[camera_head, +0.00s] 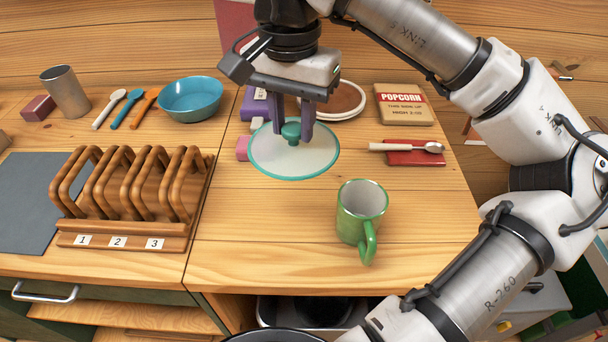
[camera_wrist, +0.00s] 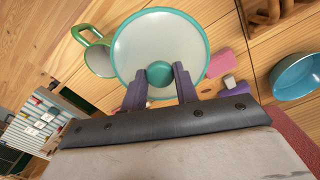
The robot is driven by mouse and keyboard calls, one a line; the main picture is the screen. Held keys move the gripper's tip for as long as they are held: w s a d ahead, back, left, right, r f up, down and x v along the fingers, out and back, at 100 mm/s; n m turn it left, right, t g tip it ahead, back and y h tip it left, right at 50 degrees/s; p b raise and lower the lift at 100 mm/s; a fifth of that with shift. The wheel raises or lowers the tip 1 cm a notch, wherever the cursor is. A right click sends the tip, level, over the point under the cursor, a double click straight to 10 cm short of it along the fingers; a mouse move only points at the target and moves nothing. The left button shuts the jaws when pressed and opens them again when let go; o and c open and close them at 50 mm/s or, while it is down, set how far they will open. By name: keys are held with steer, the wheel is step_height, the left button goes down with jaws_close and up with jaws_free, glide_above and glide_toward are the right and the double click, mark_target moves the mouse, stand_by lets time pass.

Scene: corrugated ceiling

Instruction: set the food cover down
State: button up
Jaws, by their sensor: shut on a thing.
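The food cover (camera_head: 267,158) is a pale translucent disc with a teal rim and a teal knob on top. My gripper (camera_head: 292,130) points down from above and is shut on the knob. In the wrist view the knob (camera_wrist: 160,74) sits between my two purple fingers (camera_wrist: 159,88), and the cover (camera_wrist: 155,40) spreads out beyond them. The cover looks roughly level over the back middle of the wooden counter (camera_head: 300,220). I cannot tell whether its rim touches the counter or is slightly above it.
A green mug (camera_head: 360,212) stands in front, right of the cover. A pink block (camera_head: 242,148) is close at its left, purple items (camera_head: 254,104) behind. A spoon on a red item (camera_head: 412,158) and a popcorn box (camera_head: 403,105) lie right. A wooden rack (camera_head: 130,205) stands left. The front middle counter is clear.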

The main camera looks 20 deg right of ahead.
step_height(320, 180, down, 15)
steer(key=shift+f+p, duration=0.1)
steer(key=shift+p, duration=0.8)
steer(key=shift+f, duration=0.1)
steer(key=o, duration=1)
steer(key=shift+c, duration=0.2)
